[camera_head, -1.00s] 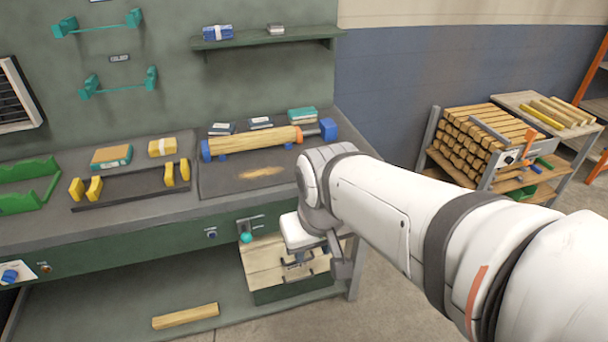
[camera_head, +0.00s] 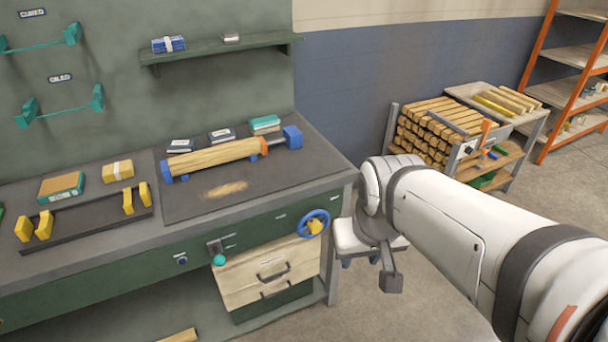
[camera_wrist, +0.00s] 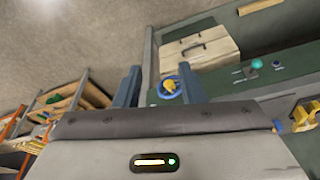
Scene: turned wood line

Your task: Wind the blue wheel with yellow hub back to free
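The blue wheel with the yellow hub (camera_head: 315,226) is mounted on the green front of the workbench, near its right end above the wooden drawers. It also shows in the wrist view (camera_wrist: 169,87), small, between my two fingers and beyond them. My gripper (camera_wrist: 160,85) is open and empty, its blue-grey fingers apart. In the head view my gripper (camera_head: 360,262) hangs just right of and slightly below the wheel, in front of the bench corner, apart from the wheel as far as I can see. Any mark for the wheel's free position is too small to read.
A teal knob (camera_head: 219,260) sits left of the wheel on the bench front. Wooden drawers (camera_head: 268,273) with dark handles are below. A lathe holding a wooden cylinder (camera_head: 215,156) lies on the bench top. Floor right of the bench is open, before a timber rack (camera_head: 440,130).

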